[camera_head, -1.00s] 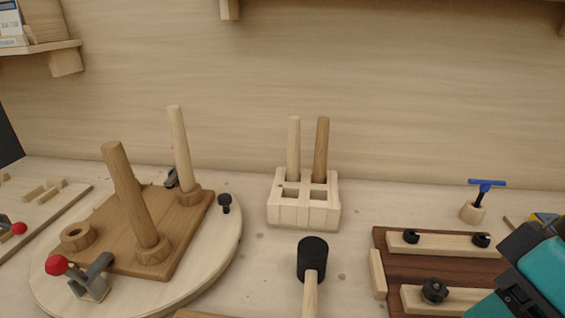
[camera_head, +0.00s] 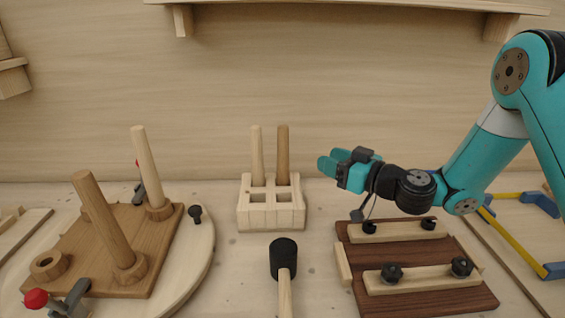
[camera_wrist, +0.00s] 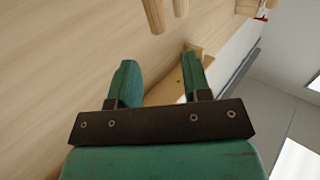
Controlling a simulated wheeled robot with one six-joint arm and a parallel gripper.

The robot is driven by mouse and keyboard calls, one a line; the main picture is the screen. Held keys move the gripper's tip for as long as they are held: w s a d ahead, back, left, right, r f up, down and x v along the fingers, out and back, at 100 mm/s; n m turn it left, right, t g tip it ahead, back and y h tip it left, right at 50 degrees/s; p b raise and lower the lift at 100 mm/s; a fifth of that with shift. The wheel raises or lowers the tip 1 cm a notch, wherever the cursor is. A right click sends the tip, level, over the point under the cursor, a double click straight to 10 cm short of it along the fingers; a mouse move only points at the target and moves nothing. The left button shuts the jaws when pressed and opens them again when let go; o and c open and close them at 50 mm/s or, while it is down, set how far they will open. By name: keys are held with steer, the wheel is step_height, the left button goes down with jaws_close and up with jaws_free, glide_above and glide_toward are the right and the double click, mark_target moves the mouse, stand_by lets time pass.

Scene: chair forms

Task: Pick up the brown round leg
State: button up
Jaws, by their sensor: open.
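A brown round leg (camera_head: 283,154) stands upright in the back right of a pale wooden holder block (camera_head: 270,216). A paler round leg (camera_head: 257,154) stands beside it on the left. Another brown leg (camera_head: 104,220) leans in a collar on the brown board (camera_head: 92,283) at the left. My gripper (camera_head: 328,162) is open and empty, to the right of the holder, its fingers pointing left, apart from the legs. In the wrist view the space between the open fingers (camera_wrist: 159,64) is empty. Two rod ends (camera_wrist: 154,14) show above them; I cannot tell which legs they are.
A black-headed mallet (camera_head: 284,258) lies in front of the holder. A dark board with pale strips and black knobs (camera_head: 415,298) lies at the right, below my arm. A shelf (camera_head: 340,5) hangs above. The wall behind the holder is bare.

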mark_target(287, 141)
steer(key=shift+t, duration=0.3)
steer(key=p+x, duration=1)
steer(key=x, duration=0.6)
steer(key=shift+w+f, duration=0.2)
steer(key=shift+w, duration=0.25)
steer(key=shift+w+a+f, duration=0.15)
steer(key=shift+w+a, duration=0.1)
jaws_close()
